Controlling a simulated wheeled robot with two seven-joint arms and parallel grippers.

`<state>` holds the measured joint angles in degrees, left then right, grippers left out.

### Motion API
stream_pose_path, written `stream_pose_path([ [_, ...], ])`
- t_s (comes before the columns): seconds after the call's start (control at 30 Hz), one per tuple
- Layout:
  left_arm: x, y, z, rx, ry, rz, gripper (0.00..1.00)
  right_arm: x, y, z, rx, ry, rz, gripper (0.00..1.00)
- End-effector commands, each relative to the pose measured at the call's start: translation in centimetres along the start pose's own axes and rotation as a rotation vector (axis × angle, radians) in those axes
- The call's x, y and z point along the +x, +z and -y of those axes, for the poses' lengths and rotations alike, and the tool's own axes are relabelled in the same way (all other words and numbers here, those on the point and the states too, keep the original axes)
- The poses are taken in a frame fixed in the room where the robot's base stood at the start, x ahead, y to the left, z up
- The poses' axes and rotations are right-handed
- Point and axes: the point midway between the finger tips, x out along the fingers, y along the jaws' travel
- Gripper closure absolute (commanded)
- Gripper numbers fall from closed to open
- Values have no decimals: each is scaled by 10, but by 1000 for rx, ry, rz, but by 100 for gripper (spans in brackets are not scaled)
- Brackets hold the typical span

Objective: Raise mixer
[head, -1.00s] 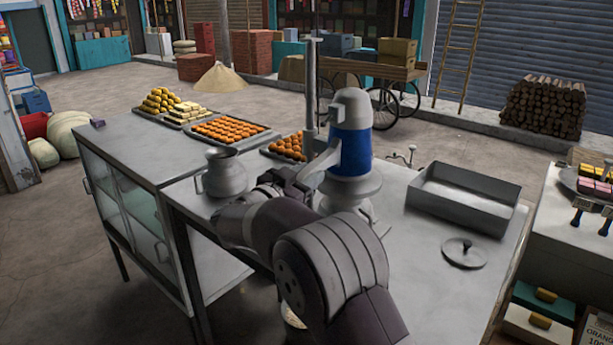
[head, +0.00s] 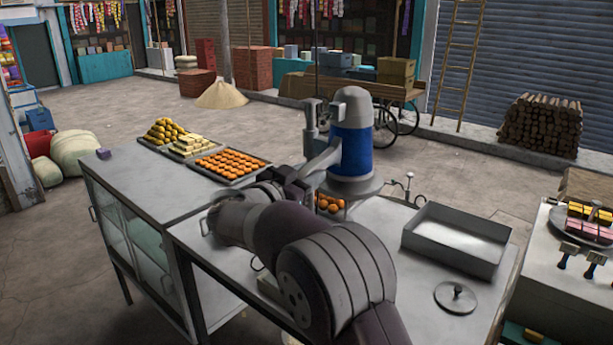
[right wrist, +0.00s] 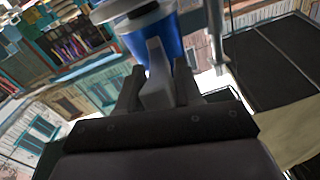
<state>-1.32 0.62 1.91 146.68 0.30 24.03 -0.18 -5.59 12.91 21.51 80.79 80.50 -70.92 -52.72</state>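The mixer (head: 350,150) has a blue body with a grey cap and a wide grey disc below, and is upright above the table beside a vertical post (head: 310,122). A grey arm-like handle (head: 322,162) sticks out from its left side. My right gripper (head: 300,178) is at this handle. In the right wrist view, the fingers (right wrist: 157,88) stand on both sides of the pale grey handle (right wrist: 155,72) and appear closed on it, with the blue body (right wrist: 168,40) just beyond. My left gripper is not in view.
A metal table (head: 375,265) carries an empty rectangular pan (head: 455,240) and a round lid (head: 456,297) on the right. Trays of orange sweets (head: 232,165) and yellow sweets (head: 165,131) stand at the back left. A side counter (head: 545,270) is at far right.

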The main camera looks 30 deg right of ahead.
Motion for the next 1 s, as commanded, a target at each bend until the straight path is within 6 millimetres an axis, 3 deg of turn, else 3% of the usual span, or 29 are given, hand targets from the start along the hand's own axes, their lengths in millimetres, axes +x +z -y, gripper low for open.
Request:
stream_pose_path([
  [0.37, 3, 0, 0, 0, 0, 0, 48, -4, 2, 0, -1, -2, 2, 48],
  [0.47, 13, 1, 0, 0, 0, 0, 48, -20, 5, 0, 2, -4, 2, 48],
  [0.8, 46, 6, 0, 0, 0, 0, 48, -107, 5, 0, 1, -3, 2, 48],
  [1.0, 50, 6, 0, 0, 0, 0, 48, -126, 2, -1, 0, 0, 2, 48],
])
